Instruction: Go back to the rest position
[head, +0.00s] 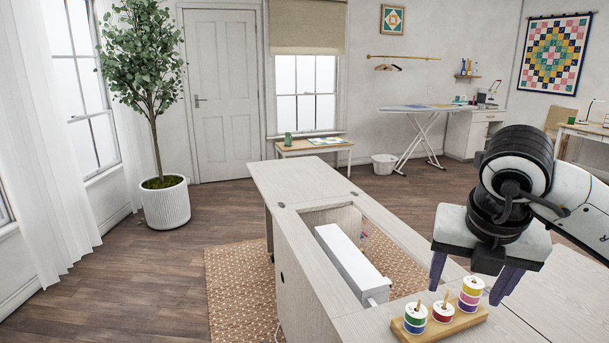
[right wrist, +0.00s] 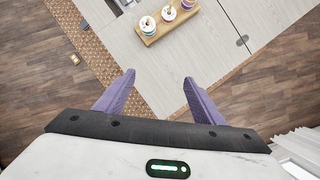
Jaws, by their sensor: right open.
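My right gripper (head: 470,285) is at the right in the head view, above the sewing cabinet's pale wood top (head: 290,180). Its two purple fingers point down and are spread apart with nothing between them. The right wrist view shows the same open fingers (right wrist: 157,90) over the cabinet's edge and the floor. A wooden thread rack (head: 458,327) with several coloured spools stands on the cabinet close below the fingers, apart from them. The rack also shows at the top of the right wrist view (right wrist: 168,29). My left gripper is in neither view.
The cabinet has an opening with a white machine (head: 350,264) inside. A patterned rug (head: 235,290) lies under it. A potted tree (head: 166,203) stands at the left. An ironing board (head: 421,108) and a small bench (head: 313,147) are at the back. The wooden floor at left is clear.

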